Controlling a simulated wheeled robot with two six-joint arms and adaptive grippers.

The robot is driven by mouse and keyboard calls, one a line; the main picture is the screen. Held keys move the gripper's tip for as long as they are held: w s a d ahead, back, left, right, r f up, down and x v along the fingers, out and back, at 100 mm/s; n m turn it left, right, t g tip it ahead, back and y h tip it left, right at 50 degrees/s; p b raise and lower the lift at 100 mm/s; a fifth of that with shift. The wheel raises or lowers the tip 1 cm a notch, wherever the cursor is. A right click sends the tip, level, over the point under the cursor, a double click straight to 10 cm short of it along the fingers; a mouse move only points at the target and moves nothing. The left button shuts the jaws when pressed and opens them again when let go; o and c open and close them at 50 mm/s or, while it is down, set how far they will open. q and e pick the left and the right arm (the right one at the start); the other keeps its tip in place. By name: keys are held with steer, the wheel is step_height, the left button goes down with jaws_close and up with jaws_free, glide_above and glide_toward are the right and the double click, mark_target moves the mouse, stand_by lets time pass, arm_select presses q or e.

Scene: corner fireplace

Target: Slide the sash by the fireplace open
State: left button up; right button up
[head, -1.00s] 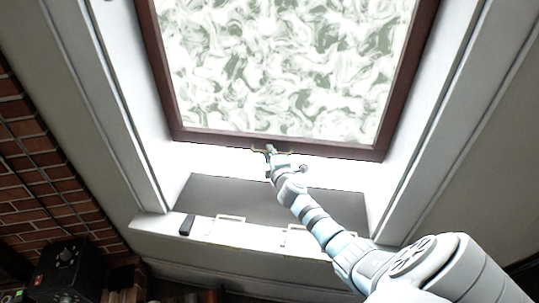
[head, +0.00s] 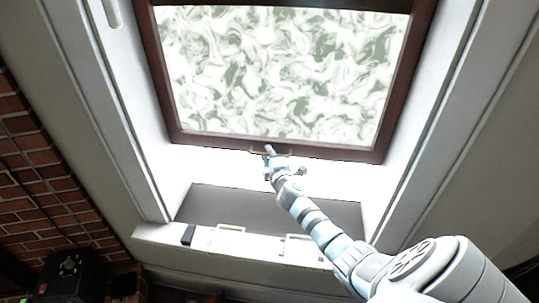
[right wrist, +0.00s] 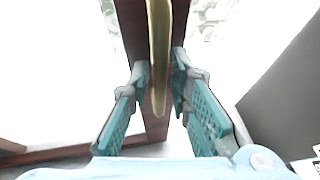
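The sash (head: 166,95) is a dark brown frame around marbled green-and-white glass, set in a white window surround. A bright gap lies under its bottom rail. A thin brass handle (head: 284,152) is on the bottom rail; in the right wrist view the handle (right wrist: 159,60) runs between the fingers. The exact contact is hard to see. My left gripper is not in view.
Below is a grey sill (head: 235,208) with a white front ledge (head: 155,236). A small dark block (head: 188,235) and two pale handles (head: 226,228) are on the ledge. A brick wall (head: 45,185) and a black box (head: 72,275) stand at left.

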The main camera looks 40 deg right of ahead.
steer(key=shift+s+a, duration=0.1)
steer(key=shift+s, duration=0.15)
steer(key=v, duration=1.1)
steer(key=shift+s, duration=0.2)
steer(key=shift+a, duration=0.1)
